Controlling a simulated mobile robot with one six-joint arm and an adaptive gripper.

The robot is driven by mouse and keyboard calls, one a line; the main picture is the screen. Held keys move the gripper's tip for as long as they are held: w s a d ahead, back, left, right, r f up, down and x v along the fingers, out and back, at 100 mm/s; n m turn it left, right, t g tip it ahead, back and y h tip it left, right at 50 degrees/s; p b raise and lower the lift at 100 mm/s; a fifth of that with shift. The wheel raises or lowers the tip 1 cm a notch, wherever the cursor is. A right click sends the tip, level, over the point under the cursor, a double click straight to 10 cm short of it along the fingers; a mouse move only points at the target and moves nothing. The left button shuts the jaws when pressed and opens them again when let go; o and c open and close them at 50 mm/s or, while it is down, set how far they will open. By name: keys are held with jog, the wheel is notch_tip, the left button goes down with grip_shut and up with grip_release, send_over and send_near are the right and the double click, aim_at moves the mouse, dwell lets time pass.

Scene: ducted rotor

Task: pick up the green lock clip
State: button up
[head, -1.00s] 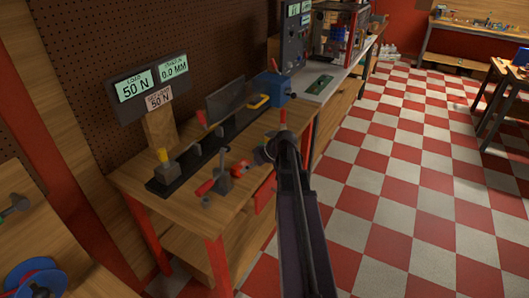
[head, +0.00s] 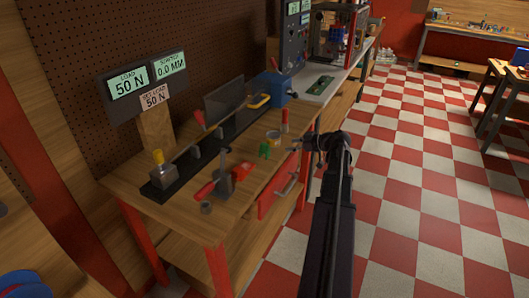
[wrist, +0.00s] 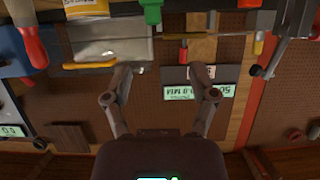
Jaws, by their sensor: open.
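The green lock clip (head: 264,150) is a small upright green piece near the front edge of the workbench (head: 125,188). In the wrist view a green piece (wrist: 152,11), which looks like the clip, is cut by the top edge, beyond the fingertips. My gripper (wrist: 161,72) has its two fingers spread with nothing between them. In the head view my gripper (head: 318,143) is to the right of the clip, off the bench's front edge and apart from the clip; its fingers are hard to make out there.
Near the clip are a roll (head: 273,137), a red-handled tool (head: 285,120) and a red clamp (head: 242,171). A black rail (head: 213,147) with fixtures lies behind it. The load display (head: 145,82) stands at the back left. The checkered floor to the right is clear.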

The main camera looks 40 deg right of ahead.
aim_at(268, 146)
jog(key=shift+s+d, duration=0.1)
jog(key=shift+d, duration=0.1)
jog(key=b+x, duration=0.3)
jog(key=x, duration=0.4)
jog(key=shift+d+f, duration=0.1)
jog(key=shift+f, duration=0.1)
jog(key=shift+w+a+f, duration=0.15)
jog(key=shift+w+a, duration=0.15)
jog(key=shift+w, duration=0.3)
jog(key=shift+d+b+x, duration=0.15)
jog(key=shift+b+x, duration=0.3)
jog(key=shift+x, duration=0.5)
jog(key=shift+d+b+x, duration=0.15)
jog(key=shift+b+x, duration=0.25)
jog(key=shift+x, duration=1.4)
